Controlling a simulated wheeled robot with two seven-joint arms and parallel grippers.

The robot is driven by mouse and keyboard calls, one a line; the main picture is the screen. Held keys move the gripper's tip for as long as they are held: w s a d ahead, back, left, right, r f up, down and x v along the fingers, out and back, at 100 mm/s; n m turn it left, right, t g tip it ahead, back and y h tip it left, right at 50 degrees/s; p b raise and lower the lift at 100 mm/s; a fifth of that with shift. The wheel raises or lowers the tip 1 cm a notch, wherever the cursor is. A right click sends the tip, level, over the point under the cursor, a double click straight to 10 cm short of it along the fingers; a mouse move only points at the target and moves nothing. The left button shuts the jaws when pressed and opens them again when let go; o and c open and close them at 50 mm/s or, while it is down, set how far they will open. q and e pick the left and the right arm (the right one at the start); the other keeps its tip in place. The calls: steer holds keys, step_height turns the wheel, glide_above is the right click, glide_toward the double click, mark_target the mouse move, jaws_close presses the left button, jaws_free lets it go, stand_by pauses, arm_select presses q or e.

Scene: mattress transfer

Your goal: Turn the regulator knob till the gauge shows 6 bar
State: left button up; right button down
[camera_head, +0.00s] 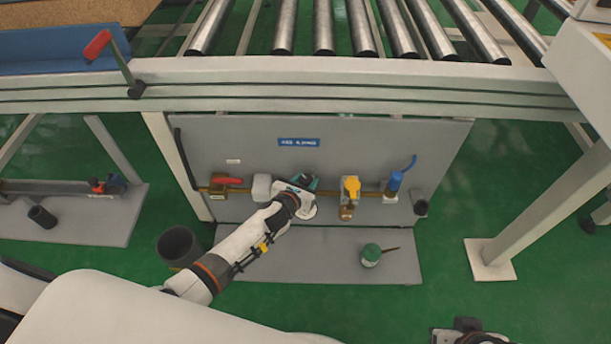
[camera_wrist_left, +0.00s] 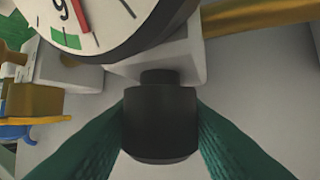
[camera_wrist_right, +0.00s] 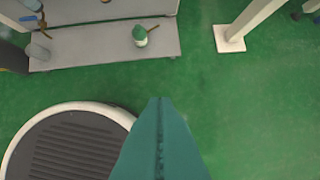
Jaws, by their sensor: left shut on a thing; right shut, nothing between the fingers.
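The black regulator knob (camera_wrist_left: 160,125) is a short cylinder under a pale regulator block in the left wrist view. My left gripper (camera_head: 303,184) is at the panel, and its two green fingers are shut on the knob from both sides. The pressure gauge (camera_wrist_left: 100,22) is cut off by the top of that view; its white dial shows a red mark, a green patch and one digit, turned over. In the head view, my left gripper and arm hide the knob. My right gripper (camera_wrist_right: 160,115) is shut and empty above the green floor.
The grey panel (camera_head: 250,140) carries a red-handled valve (camera_head: 228,181), a yellow-topped fitting (camera_head: 351,187) and a blue fitting (camera_head: 394,184) along a brass pipe. A green-topped can (camera_head: 371,254) stands on the grey base plate. A roller conveyor (camera_head: 300,75) runs above.

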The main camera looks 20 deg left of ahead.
arm_select(q)
steer(key=shift+r, duration=0.2)
steer(key=shift+f+m+h+p, duration=0.1)
steer(key=shift+m+h+p, duration=0.6)
steer(key=shift+h+p, duration=0.25)
steer(key=shift+f+m+g+h+p, duration=0.1)
steer(key=shift+m+g+h+p, duration=0.2)
steer(key=shift+h+p, duration=0.1)
arm_select(e)
steer(key=shift+s+f+g, duration=0.1)
steer(key=shift+f+g, duration=0.4)
steer(key=shift+f, duration=0.3)
arm_select(q)
steer(key=o, duration=1)
arm_select(e)
steer(key=shift+d, duration=0.1)
